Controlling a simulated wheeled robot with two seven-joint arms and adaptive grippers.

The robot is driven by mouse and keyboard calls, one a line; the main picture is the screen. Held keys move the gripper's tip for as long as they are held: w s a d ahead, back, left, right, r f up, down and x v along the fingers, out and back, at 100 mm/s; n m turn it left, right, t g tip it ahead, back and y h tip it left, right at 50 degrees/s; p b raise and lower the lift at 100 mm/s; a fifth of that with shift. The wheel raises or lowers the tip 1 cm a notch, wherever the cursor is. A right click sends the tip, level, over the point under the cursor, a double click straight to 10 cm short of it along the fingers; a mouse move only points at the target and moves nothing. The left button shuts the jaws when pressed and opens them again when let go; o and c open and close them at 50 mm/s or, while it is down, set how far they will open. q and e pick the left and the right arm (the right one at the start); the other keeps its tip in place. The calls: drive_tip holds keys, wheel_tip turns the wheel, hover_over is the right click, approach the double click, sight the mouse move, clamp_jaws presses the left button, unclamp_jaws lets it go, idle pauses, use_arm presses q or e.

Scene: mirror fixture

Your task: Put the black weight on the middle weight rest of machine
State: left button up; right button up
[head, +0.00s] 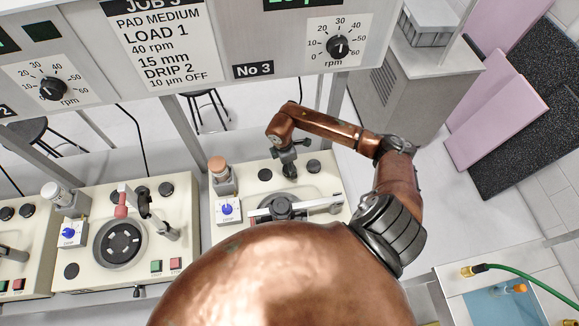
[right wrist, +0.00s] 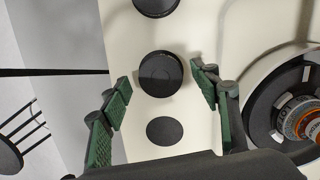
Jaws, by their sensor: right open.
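The machine under the No 3 panel has a cream top (head: 236,232) with a row of round black spots. In the right wrist view, the black weight (right wrist: 161,74), a thick disc with a raised rim, sits at the middle of this row. It covers whatever is beneath it. A flat black rest (right wrist: 164,131) shows below it, and another black disc (right wrist: 156,5) is cut off at the top edge. My right gripper (right wrist: 161,84) is open, its green pads on either side of the weight with gaps. In the head view, my right gripper (head: 289,170) hides the row's middle. My left gripper is not in view.
The machine's dark wheel (right wrist: 257,112) is close to the right finger, with an orange and grey round part (right wrist: 303,120) on it. A capped post (head: 219,175) and a blue knob (head: 227,208) stand at the machine's left. A second machine (head: 165,260) is further left.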

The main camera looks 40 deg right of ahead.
sight(286, 170)
wheel_tip(286, 170, up, 11)
drive_tip(key=a+b, duration=0.1)
drive_tip(key=b, duration=0.1)
drive_tip(key=shift+a, duration=0.15)
drive_tip(key=shift+w, duration=0.1)
